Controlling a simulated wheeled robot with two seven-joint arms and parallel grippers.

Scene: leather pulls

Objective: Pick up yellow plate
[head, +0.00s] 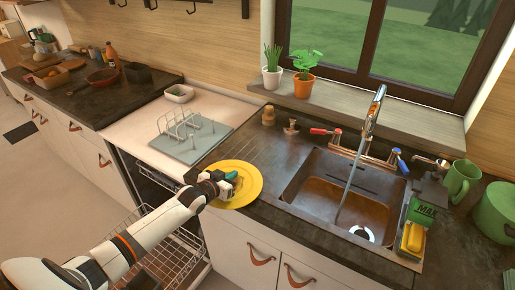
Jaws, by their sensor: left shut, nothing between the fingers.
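The yellow plate (248,186) lies on the dark counter at its front edge, left of the sink. My left arm comes in from the lower left. My left gripper (232,176) is over the left part of the plate and hides some of it. The gripper is shut with nothing seen in it. I cannot tell whether its fingertips touch the plate. My right gripper is not in view.
The sink (325,208) with its running tap (371,112) is right of the plate. A dish rack (182,136) stands on the lighter counter. An open dishwasher rack (165,262) sits below. A green mug (461,180) and a yellow sponge (412,238) are at right.

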